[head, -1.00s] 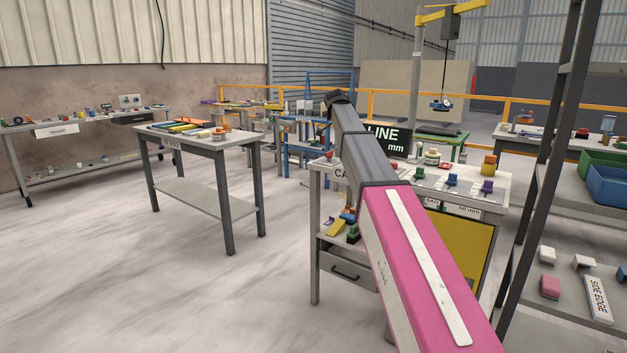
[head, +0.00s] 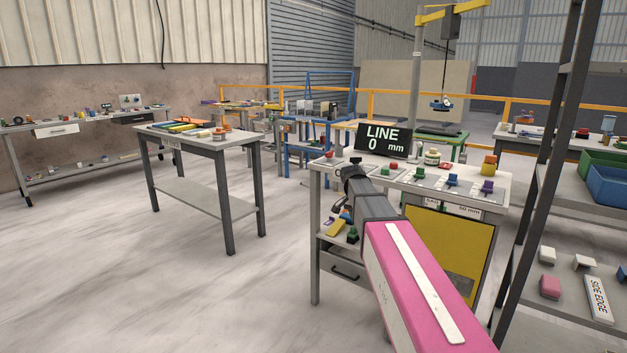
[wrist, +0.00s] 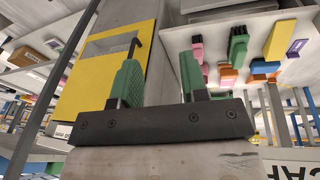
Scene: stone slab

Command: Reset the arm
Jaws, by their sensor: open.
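My gripper (wrist: 160,78) is open and empty in the wrist view, with its two green-padded fingers apart and nothing between them. In the head view my arm reaches forward from the lower right, over the front of the workbench (head: 468,196). The hand end is mostly hidden there behind my arm's dark joint. Beyond the fingers, the wrist view shows the bench's yellow panel (wrist: 78,88) at left and a pale shelf (wrist: 212,68) with coloured blocks at right.
A black display (head: 386,142) reading "LINE 0 mm" stands on the workbench, near coloured knobs. A dark-framed rack (head: 535,190) with bins and blocks stands close on the right. A grey table (head: 207,145) stands at left. Open floor (head: 120,290) lies at front left.

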